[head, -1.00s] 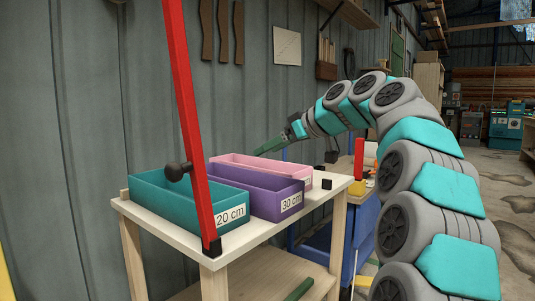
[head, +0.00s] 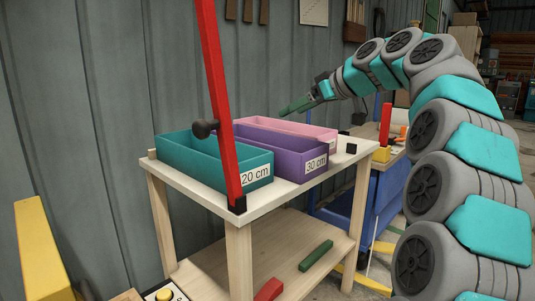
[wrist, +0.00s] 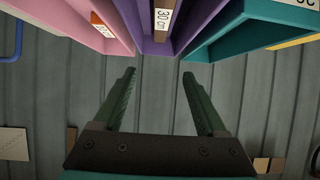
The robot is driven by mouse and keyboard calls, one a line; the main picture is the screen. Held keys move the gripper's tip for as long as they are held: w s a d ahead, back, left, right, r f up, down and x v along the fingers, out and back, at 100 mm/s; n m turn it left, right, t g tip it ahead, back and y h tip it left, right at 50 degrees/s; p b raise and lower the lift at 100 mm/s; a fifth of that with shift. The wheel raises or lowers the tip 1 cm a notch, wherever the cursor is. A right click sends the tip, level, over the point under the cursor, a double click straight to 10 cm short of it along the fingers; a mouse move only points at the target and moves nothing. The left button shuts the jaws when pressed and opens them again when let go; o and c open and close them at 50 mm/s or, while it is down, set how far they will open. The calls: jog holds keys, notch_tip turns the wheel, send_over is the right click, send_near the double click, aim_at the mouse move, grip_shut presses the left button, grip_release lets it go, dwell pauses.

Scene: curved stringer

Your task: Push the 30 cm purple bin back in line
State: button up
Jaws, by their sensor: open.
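The purple bin (head: 281,146), labelled 30 cm, stands on a small table between the teal 20 cm bin (head: 205,160) and a pink bin (head: 300,128). Its front juts out past its neighbours toward the table's front edge. My gripper (head: 283,112) appears above the pink bin's far side in the head view. In the wrist view my gripper (wrist: 158,73) has its two green fingers spread with nothing between them. There the purple bin (wrist: 155,43) is at top centre, just beyond the fingertips, with no contact visible. Its exact distance is hard to tell.
A red post (head: 221,105) with a black knob rises at the table's front-left corner. Green (head: 316,255) and red pieces lie on the lower shelf. A blue cart (head: 372,205) stands to the right.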

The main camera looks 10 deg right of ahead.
aim_at(324, 159)
dwell(0.4)
jog(key=shift+r, duration=0.1)
jog(key=shift+c, duration=0.9)
jog(key=shift+s+d+g+p, duration=0.25)
jog(key=shift+s+g+p, duration=0.05)
jog(key=shift+p, duration=0.7)
jog(key=shift+c, duration=0.8)
jog(key=s+d+g+h+p, duration=0.1)
jog(key=s+d+g+p, duration=0.1)
jog(key=s+p, duration=0.1)
jog(key=s+d+f+g+h+p, duration=0.1)
jog(key=s+d+g+h+p, duration=0.1)
jog(key=s+d+p, duration=0.1)
jog(key=s+d+g+h+p, duration=0.2)
jog(key=s+d+p, duration=0.1)
jog(key=s+p, duration=0.1)
jog(key=shift+s+f+p, duration=0.15)
jog(key=shift+s+p, duration=0.05)
jog(key=shift+p, duration=0.2)
grip_shut()
jog(key=shift+w+a+r+b+x, duration=0.15)
jog(key=shift+w+a+x, duration=0.1)
jog(key=shift+x, duration=1.65)
jog(key=shift+w+a+r+b+x, duration=0.15)
jog(key=shift+w+b+x, duration=0.1)
jog(key=shift+x, duration=1.65)
jog(key=shift+w+a+r+b+x, duration=0.1)
jog(key=shift+w+a+x, duration=0.15)
jog(key=shift+x, duration=1.7)
jog(key=shift+w, duration=0.1)
